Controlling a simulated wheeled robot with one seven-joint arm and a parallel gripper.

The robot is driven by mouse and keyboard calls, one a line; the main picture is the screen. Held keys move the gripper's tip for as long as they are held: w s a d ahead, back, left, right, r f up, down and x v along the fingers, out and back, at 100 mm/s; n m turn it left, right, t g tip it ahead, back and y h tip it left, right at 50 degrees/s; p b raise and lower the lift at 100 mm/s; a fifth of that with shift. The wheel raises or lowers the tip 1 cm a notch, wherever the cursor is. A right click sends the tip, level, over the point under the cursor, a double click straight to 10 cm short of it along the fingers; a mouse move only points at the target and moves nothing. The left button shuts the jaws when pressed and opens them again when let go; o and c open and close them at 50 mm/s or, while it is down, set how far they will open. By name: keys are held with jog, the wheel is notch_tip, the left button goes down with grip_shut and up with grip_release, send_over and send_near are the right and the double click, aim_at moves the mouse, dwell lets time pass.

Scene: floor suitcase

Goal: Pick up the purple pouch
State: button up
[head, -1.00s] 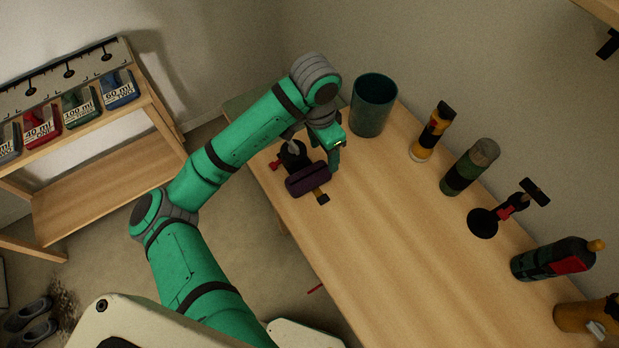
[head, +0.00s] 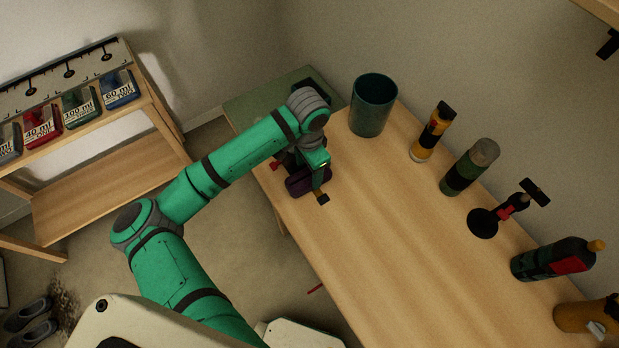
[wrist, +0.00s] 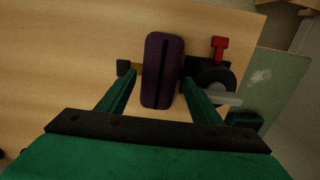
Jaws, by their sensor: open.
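The purple pouch (wrist: 162,72) is a dark, rounded oblong with a lengthwise groove. In the wrist view it lies on the wooden table between the two fingers of my open gripper (wrist: 160,88), with a gap showing on the left side; contact on the right cannot be told. In the head view the pouch (head: 297,187) is partly covered by my gripper (head: 316,178), which is over it at the table's left end. A yellow-and-black thing (head: 322,197) shows just beyond the pouch, partly hidden in the wrist view.
A black round-based thing with a red part (wrist: 214,75) is close to the right finger. A dark green cup (head: 373,105) and several bottles, such as a green one (head: 470,168), line the table's back. The table's middle front is clear.

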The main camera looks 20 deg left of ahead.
jog(key=shift+f, duration=0.8)
jog(key=shift+c, duration=0.3)
jog(key=c, duration=0.8)
jog(key=shift+r, duration=0.15)
